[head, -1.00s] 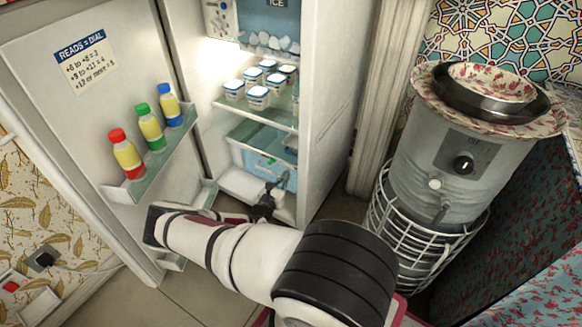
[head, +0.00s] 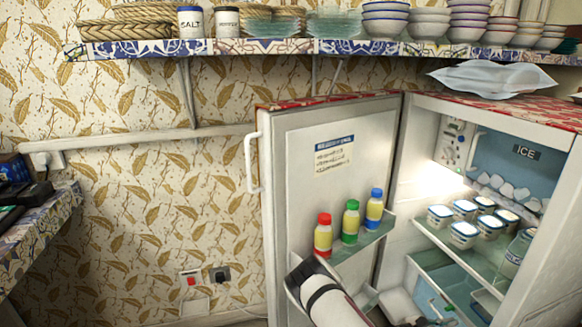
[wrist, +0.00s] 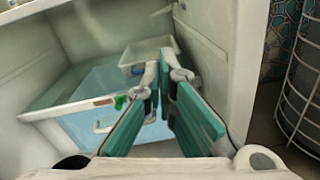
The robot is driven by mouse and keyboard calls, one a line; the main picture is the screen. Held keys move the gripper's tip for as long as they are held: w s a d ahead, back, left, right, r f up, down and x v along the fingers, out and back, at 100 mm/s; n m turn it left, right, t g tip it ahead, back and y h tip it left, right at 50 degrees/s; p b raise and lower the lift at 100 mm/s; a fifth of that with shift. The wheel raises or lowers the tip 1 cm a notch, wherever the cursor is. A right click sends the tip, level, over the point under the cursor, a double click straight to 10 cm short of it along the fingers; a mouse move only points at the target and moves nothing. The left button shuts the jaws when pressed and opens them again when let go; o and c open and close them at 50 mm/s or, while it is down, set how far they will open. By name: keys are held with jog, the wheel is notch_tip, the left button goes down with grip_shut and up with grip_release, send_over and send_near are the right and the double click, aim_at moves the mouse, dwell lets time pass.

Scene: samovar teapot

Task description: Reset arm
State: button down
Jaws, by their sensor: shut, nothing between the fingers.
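My gripper (wrist: 165,78) shows in the wrist view with its teal-padded fingers shut and nothing held. It points into the lower part of the open fridge, in front of a clear drawer (wrist: 85,75) with a blue front. My white arm (head: 328,303) shows at the bottom of the head view, below the bottles on the door shelf. The fridge door (head: 292,200) stands wide open to the left. The gripper is not clearly seen in the head view.
A red-capped bottle (head: 323,238), a green-capped bottle (head: 350,222) and a blue-capped bottle (head: 374,210) stand on the door shelf. A white wire stand (wrist: 303,95) is close at right in the wrist view.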

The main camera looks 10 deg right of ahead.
jog(key=s+a+r+m+g+y, duration=0.25)
jog(key=a+r+m, duration=0.3)
jog(key=r, duration=0.45)
jog(key=s+a+r+m+g+y, duration=0.1)
jog(key=s+a+r+m+y, duration=0.4)
jog(key=r, duration=0.6)
jog(key=a+r+m+g+y, duration=0.2)
jog(key=a+r+m+y, duration=0.15)
jog(key=a+r, duration=0.5)
jog(key=s+a+r+m+t+y, duration=0.1)
jog(key=s+a+r+t+y, duration=0.2)
jog(key=s+a+r, duration=0.55)
jog(key=s+a+r+m+t+y, duration=0.1)
jog(key=s+a+r+t+y, duration=0.3)
jog(key=s+a, duration=0.8)
notch_tip(320, 180, up, 33)
jog(key=s+d+t+p, duration=0.1)
jog(key=d+t+p, duration=0.1)
jog(key=p, duration=2.9)
jog(key=shift+s+d+t, duration=0.3)
jog(key=shift+s+t, duration=0.05)
jog(key=shift+s, duration=0.05)
